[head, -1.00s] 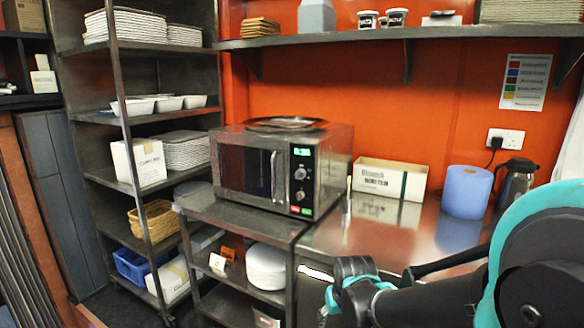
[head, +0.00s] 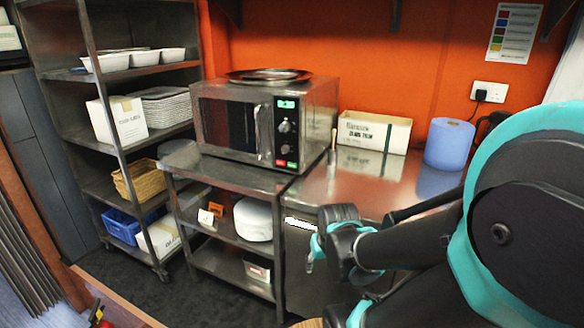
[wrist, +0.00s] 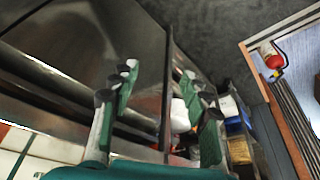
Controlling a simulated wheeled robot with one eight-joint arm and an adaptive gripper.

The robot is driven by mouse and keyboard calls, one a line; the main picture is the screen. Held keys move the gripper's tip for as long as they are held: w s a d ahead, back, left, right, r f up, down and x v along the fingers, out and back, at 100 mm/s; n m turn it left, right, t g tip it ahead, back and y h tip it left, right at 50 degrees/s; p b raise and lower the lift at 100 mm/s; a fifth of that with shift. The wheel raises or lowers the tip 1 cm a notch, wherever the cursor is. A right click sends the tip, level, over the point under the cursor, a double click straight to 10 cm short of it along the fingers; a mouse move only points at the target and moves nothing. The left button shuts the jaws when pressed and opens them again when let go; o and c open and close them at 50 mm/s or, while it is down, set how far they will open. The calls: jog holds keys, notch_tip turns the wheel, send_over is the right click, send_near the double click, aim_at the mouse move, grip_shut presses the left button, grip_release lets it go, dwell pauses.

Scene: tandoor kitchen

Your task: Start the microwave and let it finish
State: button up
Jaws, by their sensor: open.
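The microwave (head: 232,152) is a steel box with a dark window and a vertical handle on its shut door. It stands on a steel counter. Its control panel (head: 287,140) at the right has a lit green display (head: 287,104), two knobs, and small red and green buttons at the bottom. A round metal tray (head: 268,75) lies on top. My gripper (wrist: 158,108) is open and empty in the wrist view, with dark-tipped green and grey fingers apart. In the head view my arm is folded at the lower right, apart from the microwave, and the fingertips cannot be made out.
A cardboard box (head: 374,131) and a blue paper roll (head: 449,146) stand on the counter right of the microwave. Dark floor (head: 175,300) is open in front. A red extinguisher (wrist: 270,57) shows in the wrist view.

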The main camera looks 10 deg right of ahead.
grip_shut()
dwell(1.3)
